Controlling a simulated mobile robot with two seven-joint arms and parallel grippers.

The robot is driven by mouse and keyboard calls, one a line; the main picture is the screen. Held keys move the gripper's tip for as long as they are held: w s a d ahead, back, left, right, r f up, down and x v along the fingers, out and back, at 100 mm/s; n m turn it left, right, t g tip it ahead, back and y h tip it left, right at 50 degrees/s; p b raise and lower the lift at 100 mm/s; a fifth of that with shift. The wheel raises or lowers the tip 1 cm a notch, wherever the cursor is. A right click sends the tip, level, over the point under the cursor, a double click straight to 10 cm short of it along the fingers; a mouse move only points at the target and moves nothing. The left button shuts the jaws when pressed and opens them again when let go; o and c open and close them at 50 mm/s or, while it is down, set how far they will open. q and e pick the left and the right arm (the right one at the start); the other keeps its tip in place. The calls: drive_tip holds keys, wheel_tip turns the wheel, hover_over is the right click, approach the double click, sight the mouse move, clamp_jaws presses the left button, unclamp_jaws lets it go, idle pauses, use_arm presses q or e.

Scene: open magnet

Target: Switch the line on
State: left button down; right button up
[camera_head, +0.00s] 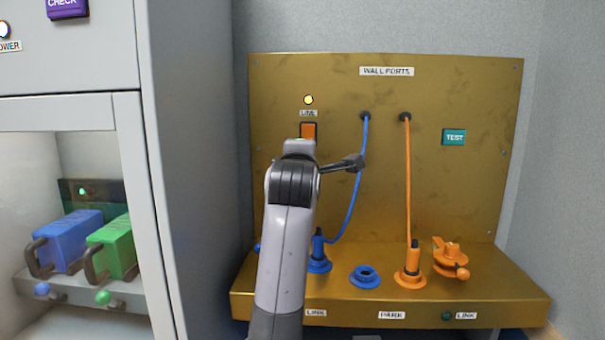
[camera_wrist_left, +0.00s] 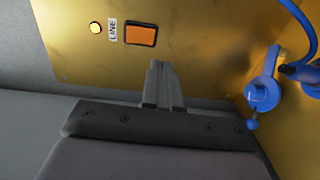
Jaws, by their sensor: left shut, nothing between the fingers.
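The orange LINE switch (camera_head: 309,130) is on the brass wall panel (camera_head: 450,200), below a yellow lamp (camera_head: 308,99) that looks lit. In the left wrist view the switch (camera_wrist_left: 141,35) shows whole, beside the LINE label and the glowing lamp (camera_wrist_left: 95,28). My left gripper (camera_wrist_left: 160,66) is shut and empty. Its fingertips point at the panel just below the switch in that view; I cannot tell whether they touch it. In the head view my left arm rises in front of the panel and hides the fingertips and the switch's lower part. My right gripper is not in view.
A blue cable plug (camera_head: 319,256) and an orange plug (camera_head: 413,262) stand on the ledge, cables running to the wall. Between them is an empty blue socket (camera_head: 365,276). A grey cabinet (camera_head: 190,150) stands left.

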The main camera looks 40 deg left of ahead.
use_arm(q)
drive_tip(key=shift+f+b+v, duration=0.15)
drive_tip(key=shift+v, duration=0.75)
drive_tip(key=shift+f+b+v, duration=0.15)
drive_tip(key=shift+f+v, duration=0.05)
drive_tip(key=shift+v, duration=0.7)
